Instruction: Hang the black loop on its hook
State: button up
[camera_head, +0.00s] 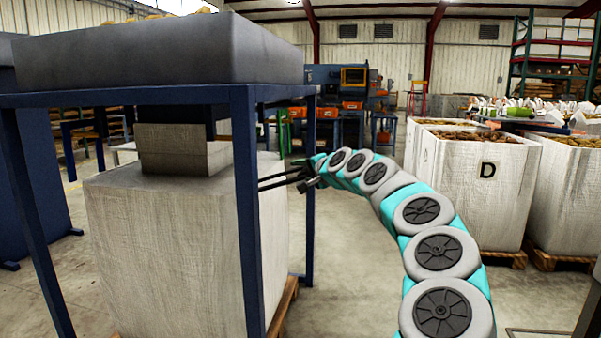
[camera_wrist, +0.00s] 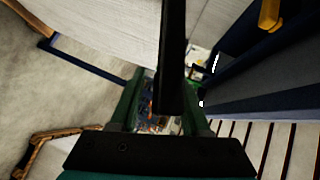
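In the head view my gripper (camera_head: 272,182) reaches left at the blue frame's legs, with two thin dark fingers apart from each other. In the wrist view the green fingers of my gripper (camera_wrist: 160,100) also stand apart. I cannot tell whether this bar is the black loop. A yellow piece (camera_wrist: 270,12) shows at the upper right of the wrist view; I cannot tell whether it is the hook.
The blue frame (camera_head: 244,200) carries a grey tray (camera_head: 160,50) and surrounds a white bin (camera_head: 165,250). Its legs are close to my gripper. White potato bins (camera_head: 480,195), one marked D, stand at right. The floor between (camera_head: 345,270) is free.

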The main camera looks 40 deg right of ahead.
grip_shut()
dwell(1.2)
